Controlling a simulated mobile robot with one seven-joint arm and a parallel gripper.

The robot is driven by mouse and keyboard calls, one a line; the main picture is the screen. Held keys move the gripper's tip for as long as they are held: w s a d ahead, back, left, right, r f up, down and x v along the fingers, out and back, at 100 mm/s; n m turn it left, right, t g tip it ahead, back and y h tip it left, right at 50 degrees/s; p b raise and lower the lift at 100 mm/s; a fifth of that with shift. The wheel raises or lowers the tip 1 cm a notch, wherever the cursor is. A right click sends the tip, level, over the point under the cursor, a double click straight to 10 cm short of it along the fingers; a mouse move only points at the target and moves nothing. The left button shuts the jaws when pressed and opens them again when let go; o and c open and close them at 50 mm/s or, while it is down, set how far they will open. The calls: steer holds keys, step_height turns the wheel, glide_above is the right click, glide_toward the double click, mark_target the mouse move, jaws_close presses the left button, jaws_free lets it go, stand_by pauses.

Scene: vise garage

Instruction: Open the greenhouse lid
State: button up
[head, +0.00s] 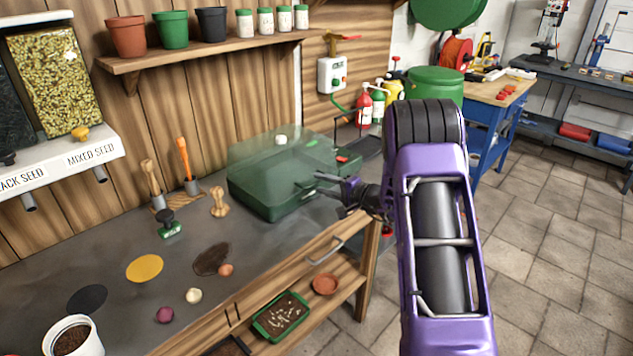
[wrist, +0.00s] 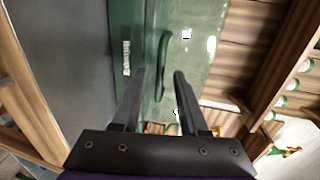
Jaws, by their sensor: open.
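The greenhouse (head: 265,192) is a green box on the workbench, with a clear greenish lid (head: 275,150) that looks shut. A small white knob sits on top of the lid. In the wrist view the green base (wrist: 125,30) and the clear lid (wrist: 200,50) fill the middle. A dark green handle (wrist: 163,60) stands at the lid's edge. My gripper (head: 318,184) is at the greenhouse's right front side. Its fingers (wrist: 158,77) are open and empty, with the handle just beyond and between the tips; I cannot tell if they touch.
The workbench (head: 110,255) holds a wooden stamp (head: 219,203), tools in holders, soil patches and bulbs left of the greenhouse. A shelf (head: 200,55) with pots hangs above. Spray bottles (head: 378,105) stand behind on the right. Open floor (head: 560,230) lies to the right.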

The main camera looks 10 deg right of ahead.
steer(key=shift+x, duration=1.45)
steer(key=shift+c, duration=0.3)
jaws_close()
